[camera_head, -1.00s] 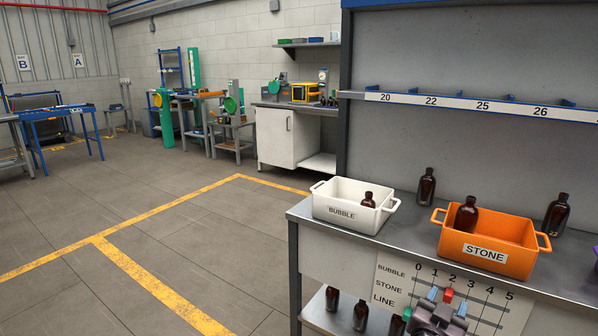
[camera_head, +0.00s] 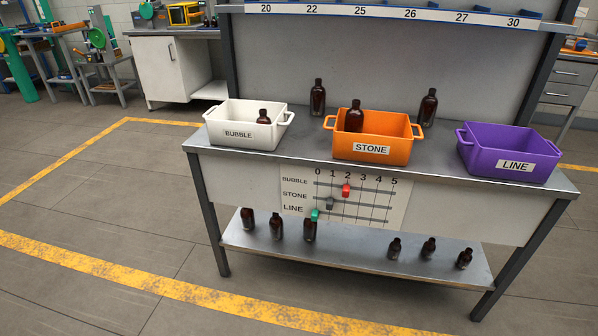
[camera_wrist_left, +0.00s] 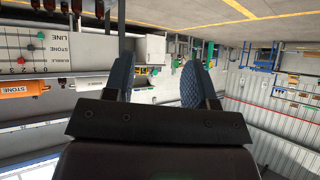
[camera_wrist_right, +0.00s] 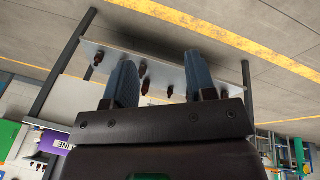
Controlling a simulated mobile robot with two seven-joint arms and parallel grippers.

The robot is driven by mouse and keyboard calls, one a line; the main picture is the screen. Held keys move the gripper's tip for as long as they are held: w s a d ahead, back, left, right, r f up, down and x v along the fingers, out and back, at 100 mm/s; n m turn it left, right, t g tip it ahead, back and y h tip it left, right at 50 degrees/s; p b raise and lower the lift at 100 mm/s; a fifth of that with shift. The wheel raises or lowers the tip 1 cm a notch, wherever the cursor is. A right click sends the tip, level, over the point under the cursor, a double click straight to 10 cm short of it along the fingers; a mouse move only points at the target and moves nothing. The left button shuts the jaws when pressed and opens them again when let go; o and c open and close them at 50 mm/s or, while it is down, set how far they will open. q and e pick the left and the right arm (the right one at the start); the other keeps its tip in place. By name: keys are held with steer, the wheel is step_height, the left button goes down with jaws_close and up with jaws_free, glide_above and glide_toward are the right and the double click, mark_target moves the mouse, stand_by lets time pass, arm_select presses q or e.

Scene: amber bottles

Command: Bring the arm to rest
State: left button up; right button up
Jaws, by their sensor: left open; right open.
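My left gripper (camera_wrist_left: 159,78) shows in the left wrist view with its two blue fingers apart and nothing between them. My right gripper (camera_wrist_right: 160,80) shows in the right wrist view, also with its fingers apart and empty. Neither gripper is in the head view. A white BUBBLE crate (camera_head: 240,125), an orange STONE crate (camera_head: 385,140) and a purple LINE crate (camera_head: 505,155) stand on the bench. One amber bottle (camera_head: 264,117) stands in the BUBBLE crate and one (camera_head: 354,117) in the STONE crate. No bottle shows in the LINE crate.
Two amber bottles stand behind the crates, one at left (camera_head: 318,98) and one at right (camera_head: 428,107). Several more stand on the lower shelf (camera_head: 345,257). A slider board (camera_head: 370,205) hangs on the bench front. The floor (camera_head: 100,200) before the bench is clear.

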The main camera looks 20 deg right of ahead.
steer(key=s+a+r+n+g+y, duration=0.2)
steer(key=s+a, duration=0.1)
steer(key=s, duration=0.4)
arm_select(q)
step_height(320, 180, down, 5)
steer(key=d+m+b, duration=0.1)
steer(key=m+b, duration=0.1)
steer(key=b, duration=0.8)
arm_select(e)
steer(key=w+a+f+n+t+y, duration=0.1)
steer(key=w+f+n+t, duration=0.2)
steer(key=w+f+t, duration=0.85)
arm_select(q)
step_height(320, 180, up, 11)
steer(key=a+n+p, duration=0.1)
steer(key=n+p, duration=0.1)
steer(key=p, duration=1.5)
steer(key=shift+t, duration=0.4)
arm_select(e)
step_height(320, 180, up, 12)
steer(key=w+d+m, duration=0.1)
steer(key=m, duration=0.1)
arm_select(q)
steer(key=shift+a+f, duration=0.1)
arm_select(e)
steer(key=shift+d+g, duration=0.1)
steer(key=shift+g, duration=0.15)
arm_select(q)
steer(key=shift+w, duration=0.15)
